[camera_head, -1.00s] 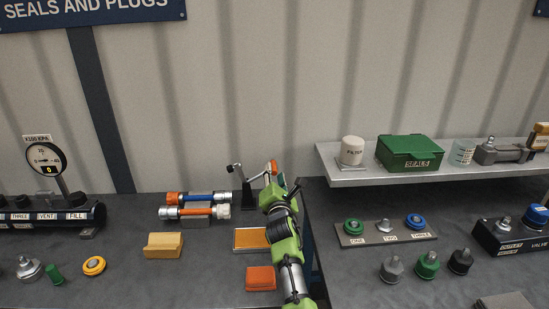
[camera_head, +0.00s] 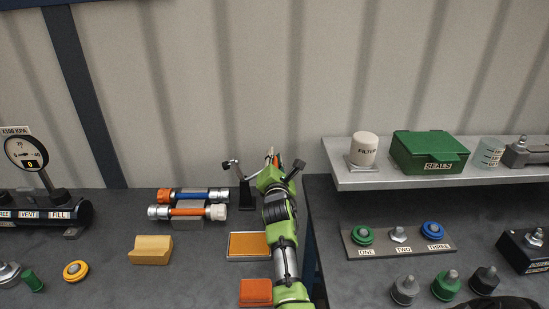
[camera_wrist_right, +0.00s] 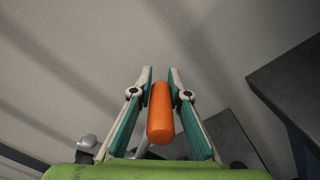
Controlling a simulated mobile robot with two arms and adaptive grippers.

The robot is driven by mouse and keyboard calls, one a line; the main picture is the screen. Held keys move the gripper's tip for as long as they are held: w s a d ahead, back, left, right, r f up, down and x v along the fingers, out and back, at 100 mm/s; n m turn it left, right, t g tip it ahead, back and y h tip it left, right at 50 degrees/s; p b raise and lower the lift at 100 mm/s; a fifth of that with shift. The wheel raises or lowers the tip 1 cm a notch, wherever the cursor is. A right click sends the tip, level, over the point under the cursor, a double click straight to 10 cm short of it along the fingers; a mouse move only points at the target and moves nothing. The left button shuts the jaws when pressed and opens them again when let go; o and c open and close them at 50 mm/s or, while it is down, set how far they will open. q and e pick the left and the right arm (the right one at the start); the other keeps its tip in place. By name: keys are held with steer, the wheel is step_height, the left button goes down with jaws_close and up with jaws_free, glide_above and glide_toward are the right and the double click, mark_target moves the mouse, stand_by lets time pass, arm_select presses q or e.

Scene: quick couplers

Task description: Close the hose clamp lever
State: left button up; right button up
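The hose clamp's dark stand (camera_head: 246,192) is on the left bench beside the hoses, with a silver arm and dark knob to its left. My right gripper (camera_head: 273,156) reaches in from the front and hides much of the clamp. In the right wrist view the orange lever handle (camera_wrist_right: 160,113) lies between the two fingers (camera_wrist_right: 161,73). Their tips close in to about the handle's width, and they appear shut on it. A silver lever arm shows below the handle. My left gripper is not in view.
Hoses with orange (camera_head: 190,211) and blue (camera_head: 193,196) bodies lie left of the stand. A shelf (camera_head: 420,177) with a green box (camera_head: 428,150) stands right.

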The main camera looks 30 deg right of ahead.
jaws_close()
steer(key=shift+w+a+r+n+p, duration=0.15)
steer(key=shift+a+r+n+p, duration=0.05)
steer(key=shift+r+n+p, duration=0.3)
steer(key=shift+w+a+r+n+p, duration=0.15)
steer(key=shift+a+r+n+p, duration=0.05)
steer(key=shift+r+n+p, duration=0.3)
steer(key=w+a+r+n+p, duration=0.1)
steer(key=a+n+p, duration=0.1)
steer(key=n, duration=0.1)
steer(key=w+a+r+n+p, duration=0.1)
steer(key=a+n+p, duration=0.1)
steer(key=n, duration=0.1)
steer(key=w+a+r+n+p, duration=0.2)
steer(key=p, duration=0.1)
steer(key=shift+w+a+n, duration=0.1)
steer(key=shift+a+n, duration=0.3)
arm_select(q)
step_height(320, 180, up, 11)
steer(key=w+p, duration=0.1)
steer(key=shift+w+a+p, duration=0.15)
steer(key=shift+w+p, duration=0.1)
steer(key=shift+p, duration=0.15)
arm_select(e)
steer(key=shift+w+a+f+n, duration=0.15)
steer(key=shift+w+a+n, duration=0.25)
steer(key=shift+a+n, duration=0.35)
steer(key=shift+w+a+f+n, duration=0.15)
steer(key=shift+w+a+n, duration=0.25)
steer(key=shift+a+n, duration=0.35)
